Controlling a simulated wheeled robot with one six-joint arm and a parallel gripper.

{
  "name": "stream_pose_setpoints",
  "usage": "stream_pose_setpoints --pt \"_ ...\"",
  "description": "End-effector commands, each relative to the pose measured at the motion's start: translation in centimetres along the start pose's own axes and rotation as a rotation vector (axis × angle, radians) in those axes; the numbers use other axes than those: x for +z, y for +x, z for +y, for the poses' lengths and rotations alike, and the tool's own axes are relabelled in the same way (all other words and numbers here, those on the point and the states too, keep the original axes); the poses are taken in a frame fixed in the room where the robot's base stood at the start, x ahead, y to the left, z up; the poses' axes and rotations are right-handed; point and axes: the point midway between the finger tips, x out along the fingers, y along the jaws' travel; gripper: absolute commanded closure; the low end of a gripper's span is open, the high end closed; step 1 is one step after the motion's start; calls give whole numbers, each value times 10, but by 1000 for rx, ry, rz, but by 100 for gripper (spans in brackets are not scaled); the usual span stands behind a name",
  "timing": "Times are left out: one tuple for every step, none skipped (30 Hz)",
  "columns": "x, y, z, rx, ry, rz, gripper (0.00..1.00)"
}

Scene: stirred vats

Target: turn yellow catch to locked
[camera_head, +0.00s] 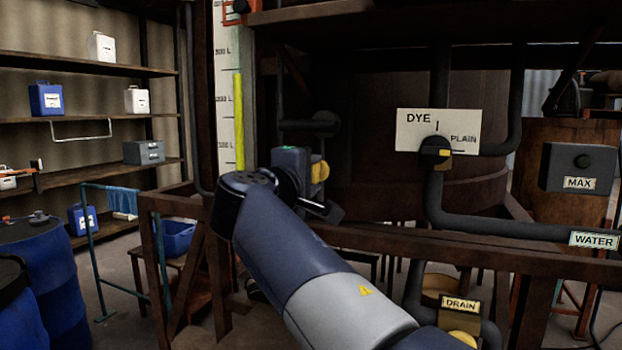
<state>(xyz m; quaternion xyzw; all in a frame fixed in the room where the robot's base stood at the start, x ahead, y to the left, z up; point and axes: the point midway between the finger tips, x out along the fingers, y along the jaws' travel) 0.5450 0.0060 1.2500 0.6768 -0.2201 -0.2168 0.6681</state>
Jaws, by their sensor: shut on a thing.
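My arm reaches up from the bottom of the picture to the vat's front. My gripper (312,172), small and partly hidden by its own wrist, is at the pipework left of the vat's middle. It is shut on what looks like the yellow catch (320,172), a rounded yellow piece showing just at its right side. The jaws' contact and the catch's setting are hidden, and I see no readable lock marking there.
A brown rail (470,258) crosses in front of the vat (380,120). A dye valve (435,152) with a DYE/PLAIN plate (413,118) is right of my gripper. A yellow drain knob (464,339) is low down. Blue drums (45,275) stand left.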

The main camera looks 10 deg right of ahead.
Motion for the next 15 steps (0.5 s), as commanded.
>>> stream_pose_setpoints --pt "0 0 -1 -3 3 -1 85" --pt "0 0 -1 -3 4 -1 85" --pt "0 0 -1 -3 4 -1 85" --pt "0 0 -1 -3 4 -1 85" --pt "0 0 -1 -3 4 -1 85" --pt "0 0 -1 -3 4 -1 85" --pt "0 0 -1 -3 4 -1 85" --pt "0 0 -1 -3 4 -1 85" --pt "0 0 -1 -3 4 -1 85" --pt "0 0 -1 -3 4 -1 60" --pt "0 0 -1 -3 4 -1 58" --pt "0 0 -1 -3 4 -1 54" --pt "0 0 -1 -3 3 0 52" --pt "0 0 -1 -3 3 0 50" --pt "0 0 -1 -2 3 0 46"
